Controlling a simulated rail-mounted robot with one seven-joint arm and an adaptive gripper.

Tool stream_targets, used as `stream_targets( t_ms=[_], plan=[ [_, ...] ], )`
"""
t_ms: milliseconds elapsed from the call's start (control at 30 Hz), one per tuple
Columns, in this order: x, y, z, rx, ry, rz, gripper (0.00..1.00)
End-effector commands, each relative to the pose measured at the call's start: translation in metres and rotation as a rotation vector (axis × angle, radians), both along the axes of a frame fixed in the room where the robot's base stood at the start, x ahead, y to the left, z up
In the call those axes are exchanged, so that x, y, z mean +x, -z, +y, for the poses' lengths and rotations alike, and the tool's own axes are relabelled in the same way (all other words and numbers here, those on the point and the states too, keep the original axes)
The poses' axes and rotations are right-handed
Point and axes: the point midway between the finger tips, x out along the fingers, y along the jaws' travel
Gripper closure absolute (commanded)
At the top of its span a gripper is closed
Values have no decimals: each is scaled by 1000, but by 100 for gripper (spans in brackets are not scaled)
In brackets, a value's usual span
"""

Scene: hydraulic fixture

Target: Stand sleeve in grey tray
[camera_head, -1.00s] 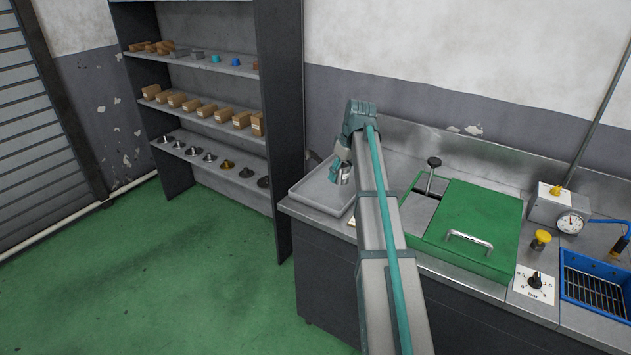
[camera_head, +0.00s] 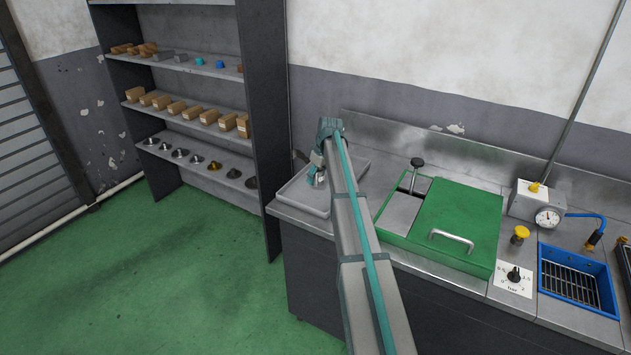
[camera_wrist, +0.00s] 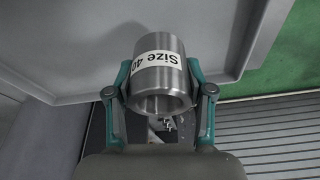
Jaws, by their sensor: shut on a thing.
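The sleeve (camera_wrist: 158,78) is a short, thick-walled metal ring with a white label reading "Size 40", upside down in the wrist view. My gripper (camera_wrist: 157,92) is shut on it, one teal finger on each side. Its open end faces the wrist camera. The grey tray (camera_head: 297,198) sits at the left end of the bench, shallow with a raised rim. In the head view my gripper (camera_head: 316,172) is over the tray. The tray floor also shows behind the sleeve in the wrist view (camera_wrist: 70,45). The sleeve's far end is hidden, and I cannot tell its height above the tray.
A green box (camera_head: 456,215) with a handle stands right of the tray. Further right are a gauge unit (camera_head: 537,205) and a blue basket (camera_head: 578,275). A shelf unit (camera_head: 262,120) with several parts stands left of the bench. The visible tray floor is bare.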

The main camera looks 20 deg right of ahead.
Motion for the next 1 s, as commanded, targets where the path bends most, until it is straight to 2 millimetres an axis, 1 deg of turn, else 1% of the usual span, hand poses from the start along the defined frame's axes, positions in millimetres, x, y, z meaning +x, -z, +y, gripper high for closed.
stream_targets(
  t_ms=[167,267,533,933,967,1000],
  plan=[
    [6,5,-1,0,0,-1,100],
    [12,11,-2,0,0,-1,100],
    [10,40,-2,0,1,0,100],
    [11,46,-2,0,1,-1,100],
    [11,47,-2,0,1,0,46],
    [11,46,-2,1,1,-1,39]
  ],
)
